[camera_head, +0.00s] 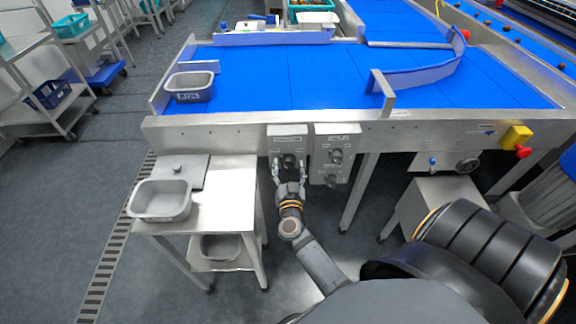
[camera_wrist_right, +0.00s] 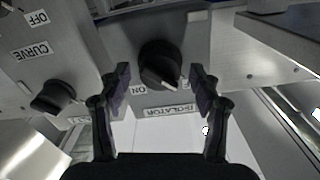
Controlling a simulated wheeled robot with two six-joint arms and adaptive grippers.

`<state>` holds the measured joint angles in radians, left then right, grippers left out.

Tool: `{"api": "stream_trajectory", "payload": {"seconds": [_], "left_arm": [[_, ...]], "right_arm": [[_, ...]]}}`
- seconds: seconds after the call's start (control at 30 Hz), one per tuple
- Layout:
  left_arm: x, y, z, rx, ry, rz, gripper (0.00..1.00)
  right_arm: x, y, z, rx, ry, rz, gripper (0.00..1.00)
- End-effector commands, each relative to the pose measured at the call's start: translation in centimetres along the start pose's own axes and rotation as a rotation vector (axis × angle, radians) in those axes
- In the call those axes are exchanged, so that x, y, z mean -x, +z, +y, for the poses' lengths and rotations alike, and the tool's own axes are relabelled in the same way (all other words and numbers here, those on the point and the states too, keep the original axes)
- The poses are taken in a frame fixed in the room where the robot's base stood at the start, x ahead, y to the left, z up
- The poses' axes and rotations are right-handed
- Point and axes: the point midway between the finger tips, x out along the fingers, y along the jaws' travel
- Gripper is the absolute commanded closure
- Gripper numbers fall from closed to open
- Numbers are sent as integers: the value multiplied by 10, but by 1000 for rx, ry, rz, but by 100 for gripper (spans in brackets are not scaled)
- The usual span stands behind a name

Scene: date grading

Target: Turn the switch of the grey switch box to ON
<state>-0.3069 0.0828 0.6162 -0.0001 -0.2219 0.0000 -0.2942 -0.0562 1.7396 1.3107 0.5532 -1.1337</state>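The grey switch box (camera_head: 287,132) hangs on the front rail of the conveyor table, left of a second box. Its black rotary switch (camera_head: 288,160) also shows in the right wrist view (camera_wrist_right: 160,62), with an ISOLATOR label (camera_wrist_right: 170,110) and an ON label (camera_wrist_right: 140,90) beside it. The switch's white mark points down and slightly right in that view, not at ON. My right gripper (camera_head: 289,171) is open in front of the switch; its fingers stand either side of it in the wrist view (camera_wrist_right: 162,82), with gaps visible. I cannot tell any contact. My left gripper is out of view.
A second box (camera_head: 335,150) with several knobs, one labelled CURVE (camera_wrist_right: 35,50) in the wrist view, is close beside. A side table (camera_head: 225,210) with a grey tray (camera_head: 160,215) stands left. A yellow and red stop button (camera_head: 517,138) is far right.

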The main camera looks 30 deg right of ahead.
Motion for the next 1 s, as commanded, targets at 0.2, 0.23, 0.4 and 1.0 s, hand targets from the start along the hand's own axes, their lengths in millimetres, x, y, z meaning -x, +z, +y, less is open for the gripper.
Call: {"api": "stream_trajectory", "payload": {"seconds": [0.2, 0.23, 0.4, 1.0], "left_arm": [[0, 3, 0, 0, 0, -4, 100], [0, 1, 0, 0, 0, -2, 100], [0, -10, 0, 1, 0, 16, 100], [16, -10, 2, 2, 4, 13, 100]], "right_arm": [[0, 0, 0, 0, 0, 0, 66], [0, 0, 0, 0, 0, 0, 71], [0, 0, 0, 0, 0, 0, 91], [0, -2, 0, -250, -1, 0, 91]]}}
